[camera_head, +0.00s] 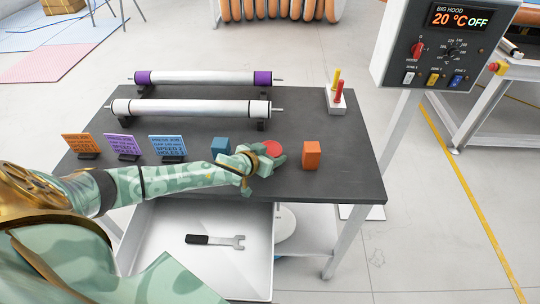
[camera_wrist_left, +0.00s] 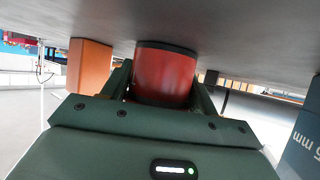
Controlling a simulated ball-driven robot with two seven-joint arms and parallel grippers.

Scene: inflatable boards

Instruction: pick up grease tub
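The grease tub, which I take to be the red cylinder (camera_head: 273,148) with a dark rim, stands on the dark tabletop between the blue and orange blocks. In the left wrist view the tub (camera_wrist_left: 164,75) sits between the two fingers, its dark-rimmed end against the table surface. My left gripper (camera_head: 268,158) is low at the table with a finger on each side of the tub. The fingers are very close to its wall, but I cannot tell whether they press on it. My right gripper is out of view.
A blue block (camera_head: 221,146) is left of the tub and an orange block (camera_head: 311,155) right of it. Three small sign boards (camera_head: 122,146) stand at the left. Two rollers (camera_head: 190,108) lie behind. An open drawer (camera_head: 256,275) holds a wrench (camera_head: 215,241).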

